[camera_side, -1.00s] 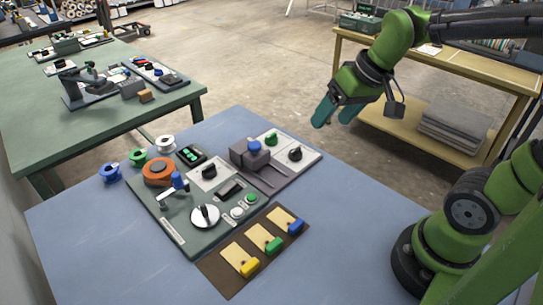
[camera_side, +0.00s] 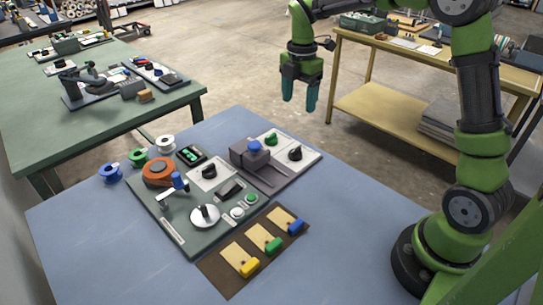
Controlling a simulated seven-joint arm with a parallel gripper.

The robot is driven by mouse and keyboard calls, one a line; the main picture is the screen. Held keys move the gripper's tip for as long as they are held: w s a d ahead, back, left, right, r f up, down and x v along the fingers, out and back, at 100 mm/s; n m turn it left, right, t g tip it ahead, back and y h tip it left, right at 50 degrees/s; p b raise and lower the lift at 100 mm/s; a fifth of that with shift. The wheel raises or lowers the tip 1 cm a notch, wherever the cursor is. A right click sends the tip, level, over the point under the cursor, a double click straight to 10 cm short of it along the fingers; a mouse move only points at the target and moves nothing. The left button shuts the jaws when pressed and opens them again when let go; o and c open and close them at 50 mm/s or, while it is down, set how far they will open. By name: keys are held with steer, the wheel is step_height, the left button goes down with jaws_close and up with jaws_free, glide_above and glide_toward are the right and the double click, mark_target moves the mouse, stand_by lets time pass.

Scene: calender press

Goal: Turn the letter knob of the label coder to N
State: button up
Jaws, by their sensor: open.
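My gripper (camera_side: 300,98) points straight down with its two teal fingers apart and nothing between them. It hangs high, above and to the right of the light grey plate (camera_side: 283,160) on the blue table. That plate carries a green knob (camera_side: 271,138) and a black knob (camera_side: 295,153), beside a dark grey block with a blue knob (camera_side: 254,146). This looks like the label coder, but its letters are too small to read, so I cannot tell which knob is the letter knob or where it points.
A brown board with yellow, green and blue blocks (camera_side: 264,242) lies in front.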

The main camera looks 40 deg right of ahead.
mark_target(296, 150)
step_height(296, 150, down, 16)
steer(key=shift+f, duration=0.1)
steer(key=shift+c, duration=0.3)
steer(key=c, duration=1)
